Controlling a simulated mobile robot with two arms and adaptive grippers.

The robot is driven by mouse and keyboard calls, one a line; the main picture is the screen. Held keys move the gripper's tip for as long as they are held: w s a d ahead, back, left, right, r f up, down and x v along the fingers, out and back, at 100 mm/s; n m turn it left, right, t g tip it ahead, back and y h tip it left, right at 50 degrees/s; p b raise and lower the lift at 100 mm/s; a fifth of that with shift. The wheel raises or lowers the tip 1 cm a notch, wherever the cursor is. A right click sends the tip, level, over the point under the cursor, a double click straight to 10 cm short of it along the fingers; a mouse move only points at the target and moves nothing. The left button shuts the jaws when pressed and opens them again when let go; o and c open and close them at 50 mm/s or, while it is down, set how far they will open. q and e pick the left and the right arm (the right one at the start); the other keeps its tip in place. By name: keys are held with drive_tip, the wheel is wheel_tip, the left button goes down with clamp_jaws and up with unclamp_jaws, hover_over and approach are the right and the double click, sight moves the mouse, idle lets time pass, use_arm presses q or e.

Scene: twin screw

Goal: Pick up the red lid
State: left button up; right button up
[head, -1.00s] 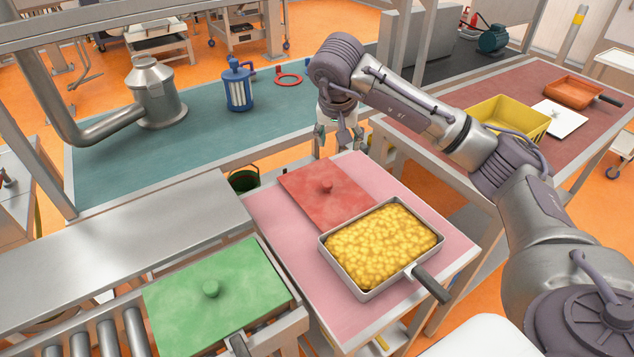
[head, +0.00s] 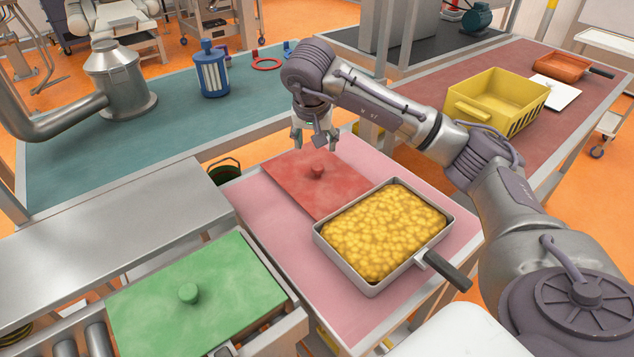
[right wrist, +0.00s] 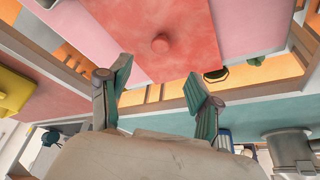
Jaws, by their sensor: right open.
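The red lid (head: 310,180) is a flat red rectangle with a round knob (head: 317,172) in its middle. It lies on the pink table top (head: 245,195), behind the pan of yellow pieces (head: 385,228). My right gripper (head: 314,147) hangs just behind and above the lid's far edge, fingers apart and empty. In the right wrist view the lid (right wrist: 125,30) and its knob (right wrist: 160,43) show beyond the open green-padded fingers (right wrist: 160,85), apart from them. My left gripper is not in view.
A green lid (head: 200,300) with a knob covers a pan at the front left. A yellow crate (head: 500,98) and an orange pan (head: 562,66) stand on the right table. A blue canister (head: 212,75) stands on the teal table.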

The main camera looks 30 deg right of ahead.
sight(317, 165)
drive_tip(key=x, duration=0.7)
drive_tip(key=shift+p, duration=0.3)
drive_tip(key=p+x, duration=0.1)
drive_tip(key=x, duration=0.4)
drive_tip(key=shift+w+d+f, duration=0.15)
drive_tip(key=shift+w+f, duration=0.05)
drive_tip(key=shift+f, duration=0.05)
drive_tip(key=c, duration=1.1)
drive_tip(key=shift+r, duration=0.1)
clamp_jaws()
